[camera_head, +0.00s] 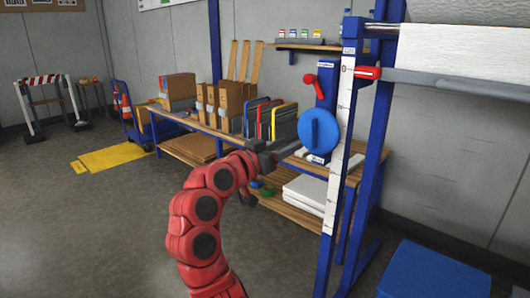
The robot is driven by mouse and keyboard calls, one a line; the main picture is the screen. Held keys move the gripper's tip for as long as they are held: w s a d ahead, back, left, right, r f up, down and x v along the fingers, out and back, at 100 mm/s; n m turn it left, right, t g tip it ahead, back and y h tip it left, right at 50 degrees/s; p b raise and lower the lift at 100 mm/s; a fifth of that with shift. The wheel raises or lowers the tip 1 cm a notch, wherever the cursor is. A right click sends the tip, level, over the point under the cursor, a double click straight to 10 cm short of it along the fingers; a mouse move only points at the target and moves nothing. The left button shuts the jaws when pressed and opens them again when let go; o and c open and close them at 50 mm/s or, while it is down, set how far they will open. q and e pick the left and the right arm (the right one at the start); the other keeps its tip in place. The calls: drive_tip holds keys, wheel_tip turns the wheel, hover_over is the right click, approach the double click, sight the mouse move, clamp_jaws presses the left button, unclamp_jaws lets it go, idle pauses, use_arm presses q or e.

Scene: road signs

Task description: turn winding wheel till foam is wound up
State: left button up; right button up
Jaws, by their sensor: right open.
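The blue round winding wheel (318,130) is mounted at the blue frame post, with a red handle (311,79) above it on a blue upright plate (327,85). White foam sheet (462,47) hangs at the top right above a grey horizontal bar (450,82) with a red end piece. My right gripper (288,150) is open, just left of and slightly below the wheel's middle; I cannot tell if it touches the wheel. Its fingers are small and partly blend with the background. My left gripper is not in view.
The blue frame post with a white measuring scale (342,130) stands right of the wheel. Behind is a workbench (205,130) with boxes and coloured panels, with white sheets (306,194) on its lower shelf. A blue block (435,270) is at lower right.

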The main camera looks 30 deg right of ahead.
drive_tip(key=v, duration=0.8)
drive_tip(key=shift+p, duration=0.35)
drive_tip(key=shift+w, duration=0.1)
